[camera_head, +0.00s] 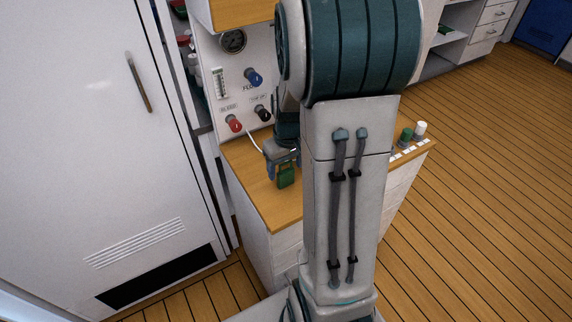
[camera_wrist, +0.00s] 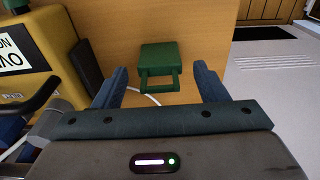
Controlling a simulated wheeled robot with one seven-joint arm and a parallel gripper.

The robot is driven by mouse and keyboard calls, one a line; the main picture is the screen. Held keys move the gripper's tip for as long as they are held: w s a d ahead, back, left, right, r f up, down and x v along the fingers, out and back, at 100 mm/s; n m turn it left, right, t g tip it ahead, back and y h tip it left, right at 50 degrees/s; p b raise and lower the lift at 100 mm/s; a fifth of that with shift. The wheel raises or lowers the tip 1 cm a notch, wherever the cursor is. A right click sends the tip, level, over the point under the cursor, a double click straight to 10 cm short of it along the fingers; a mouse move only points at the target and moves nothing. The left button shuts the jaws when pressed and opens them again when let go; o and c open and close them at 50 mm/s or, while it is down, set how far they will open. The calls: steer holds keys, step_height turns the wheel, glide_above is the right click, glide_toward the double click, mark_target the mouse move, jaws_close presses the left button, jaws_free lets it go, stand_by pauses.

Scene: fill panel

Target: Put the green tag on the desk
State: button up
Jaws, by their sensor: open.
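The green tag (camera_wrist: 158,57) has a block-like body and a square loop on the side towards my gripper. In the wrist view it is against the bare wooden top of the desk (camera_wrist: 205,30); I cannot tell whether it lies flat on it. My gripper (camera_wrist: 160,84) is open, with one finger to each side of the tag's loop and nothing pinched. In the head view the green tag (camera_head: 286,176) shows just below my gripper (camera_head: 280,160), over the desk (camera_head: 265,195). My arm hides the middle of the desk.
A white panel (camera_head: 222,98) with red, black and blue knobs stands behind the desk. A white cable (camera_head: 254,142) runs from it towards my gripper. A yellow box (camera_wrist: 30,75) is at the left in the wrist view. Green and white pieces (camera_head: 420,129) stand at the desk's right end.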

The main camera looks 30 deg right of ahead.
step_height(320, 180, up, 12)
steer(key=s, duration=0.1)
steer(key=s+a+t, duration=0.1)
steer(key=s+a, duration=1)
steer(key=a, duration=0.1)
steer(key=shift+r+m+t+p, duration=0.3)
steer(key=shift+r+p, duration=0.05)
steer(key=shift+r, duration=0.1)
steer(key=shift+r, duration=0.1)
steer(key=shift+r, duration=0.15)
stand_by(0.3)
